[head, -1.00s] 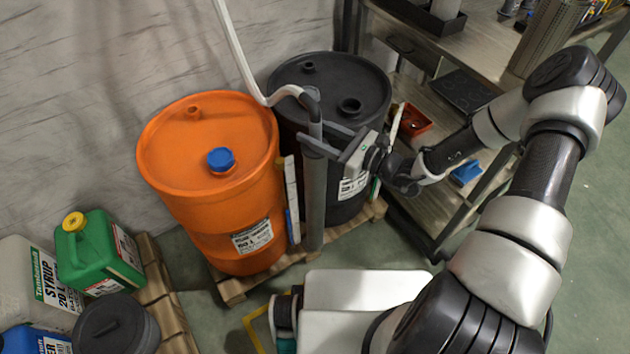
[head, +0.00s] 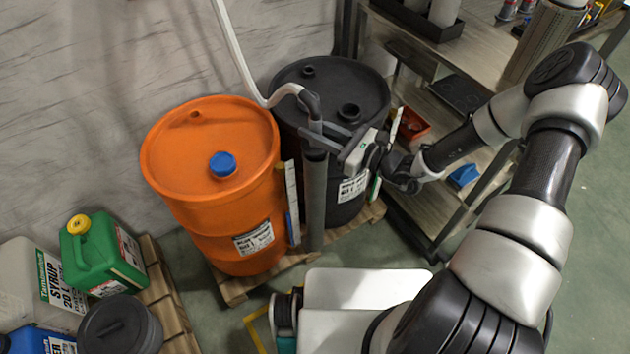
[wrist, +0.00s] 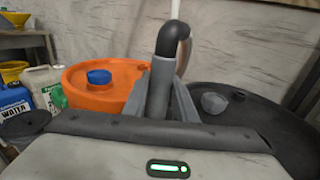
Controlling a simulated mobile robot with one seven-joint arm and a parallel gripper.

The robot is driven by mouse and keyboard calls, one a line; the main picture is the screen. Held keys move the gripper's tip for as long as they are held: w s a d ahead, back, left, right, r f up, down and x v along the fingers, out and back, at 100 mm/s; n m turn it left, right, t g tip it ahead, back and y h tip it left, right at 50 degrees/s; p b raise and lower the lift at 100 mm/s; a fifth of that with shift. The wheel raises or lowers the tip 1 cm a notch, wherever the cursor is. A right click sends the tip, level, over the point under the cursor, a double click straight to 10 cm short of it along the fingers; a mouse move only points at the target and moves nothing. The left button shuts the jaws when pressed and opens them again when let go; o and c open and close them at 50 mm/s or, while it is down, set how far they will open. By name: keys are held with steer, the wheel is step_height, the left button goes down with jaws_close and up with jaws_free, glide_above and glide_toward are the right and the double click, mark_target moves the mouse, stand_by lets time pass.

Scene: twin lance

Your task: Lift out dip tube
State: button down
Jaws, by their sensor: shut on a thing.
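The dip tube (head: 314,205) is a long grey pipe with a black elbow on top and a pale hose (head: 236,48) rising from it. It hangs upright in front of the black drum (head: 290,78), beside the orange drum (head: 163,150). My gripper (head: 318,138) is shut on the tube just below the elbow. In the wrist view the tube (wrist: 158,95) stands between the two fingers, with the elbow (wrist: 173,40) above. The tube's lower end shows near the pallet; I cannot tell whether it touches it. The black drum's top has a bung (head: 349,110).
The orange drum has a blue cap (head: 222,164). Both drums stand on a wooden pallet (head: 235,288). A green canister (head: 98,258) and other containers are at lower left. A metal shelf (head: 435,195) with a red bin (head: 412,124) stands right. Open floor lies at far right.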

step_height(320, 180, up, 19)
steer(key=p, duration=1.5)
steer(key=shift+r, duration=0.15)
step_height(320, 180, up, 22)
steer(key=p, duration=0.6)
stand_by(0.8)
